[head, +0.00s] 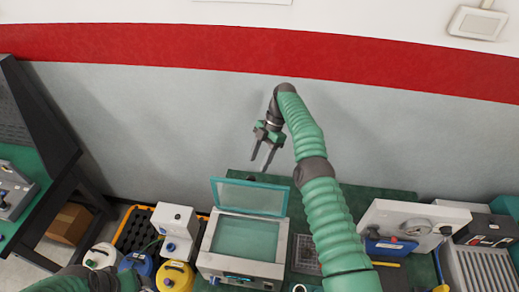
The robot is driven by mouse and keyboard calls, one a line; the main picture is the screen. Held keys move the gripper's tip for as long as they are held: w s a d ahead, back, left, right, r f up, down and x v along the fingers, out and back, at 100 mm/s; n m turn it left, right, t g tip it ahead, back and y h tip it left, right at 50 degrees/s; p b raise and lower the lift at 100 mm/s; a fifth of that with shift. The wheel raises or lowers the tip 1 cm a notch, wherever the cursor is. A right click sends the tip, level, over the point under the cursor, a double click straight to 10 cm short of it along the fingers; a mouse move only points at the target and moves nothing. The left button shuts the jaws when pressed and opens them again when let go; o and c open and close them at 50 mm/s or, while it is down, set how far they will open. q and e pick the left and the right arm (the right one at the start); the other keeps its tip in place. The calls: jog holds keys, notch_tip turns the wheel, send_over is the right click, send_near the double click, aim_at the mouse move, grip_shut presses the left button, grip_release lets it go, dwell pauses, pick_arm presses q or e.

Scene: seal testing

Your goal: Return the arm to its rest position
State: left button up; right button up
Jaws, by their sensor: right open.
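My right arm, in a green ribbed sleeve, reaches up from the lower right of the head view. Its gripper (262,163) points down in front of the grey wall, above the back edge of the workbench. The two dark fingers are apart and nothing is between them. Below the gripper is a white box-shaped chamber (207,262) with its teal-framed lid (250,197) raised. My left arm shows only as a bit of green sleeve at the bottom left; its gripper is out of view.
Yellow, blue and white round containers (175,277) stand left of the chamber, near a white device (176,222). A white machine (405,222) and a dark box (486,229) stand at the right. A separate dark table (35,160) is at far left.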

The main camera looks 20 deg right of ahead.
pick_arm(q)
jog(key=shift+s+r, duration=0.1)
jog(key=shift+r, duration=0.3)
